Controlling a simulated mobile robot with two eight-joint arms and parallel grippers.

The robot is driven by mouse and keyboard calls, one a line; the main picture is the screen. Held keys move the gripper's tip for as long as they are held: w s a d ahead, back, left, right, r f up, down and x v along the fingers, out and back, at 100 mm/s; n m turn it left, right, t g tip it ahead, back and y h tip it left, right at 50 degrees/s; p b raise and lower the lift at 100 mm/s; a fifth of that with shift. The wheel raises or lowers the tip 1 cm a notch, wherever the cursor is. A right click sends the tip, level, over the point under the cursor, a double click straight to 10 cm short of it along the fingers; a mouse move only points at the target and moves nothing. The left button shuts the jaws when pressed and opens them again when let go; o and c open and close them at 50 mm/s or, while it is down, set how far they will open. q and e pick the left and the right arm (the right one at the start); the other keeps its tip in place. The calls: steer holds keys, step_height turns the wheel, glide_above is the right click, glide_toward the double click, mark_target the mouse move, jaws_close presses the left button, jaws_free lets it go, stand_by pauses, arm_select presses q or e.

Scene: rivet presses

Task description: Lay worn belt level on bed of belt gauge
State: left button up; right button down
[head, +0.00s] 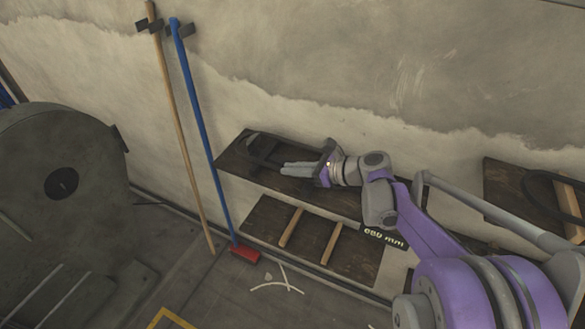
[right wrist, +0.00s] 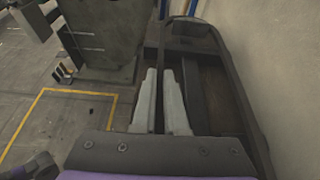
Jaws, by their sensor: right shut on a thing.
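A black belt loop (head: 262,146) is on the dark wooden upper shelf by the wall. My right gripper (head: 283,169) reaches over this shelf from the right. In the right wrist view, its two pale fingers (right wrist: 160,98) are shut on one run of the black belt (right wrist: 235,85), which passes between them. The rest of the loop curves round the far end and back along the wall side. Whether this belt is worn cannot be told. My left gripper is not in view.
A lower shelf (head: 262,217) has two wooden bars. Another shelf (head: 497,180) at right holds a belt. A blue-handled broom (head: 200,110) and wooden pole (head: 180,130) lean left of the shelves. A large grey machine (head: 60,150) stands at left.

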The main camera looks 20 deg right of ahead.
steer(key=c, duration=0.9)
jaws_free()
steer(key=v, duration=1)
steer(key=shift+s+d+r, duration=0.2)
steer(key=shift+s, duration=0.1)
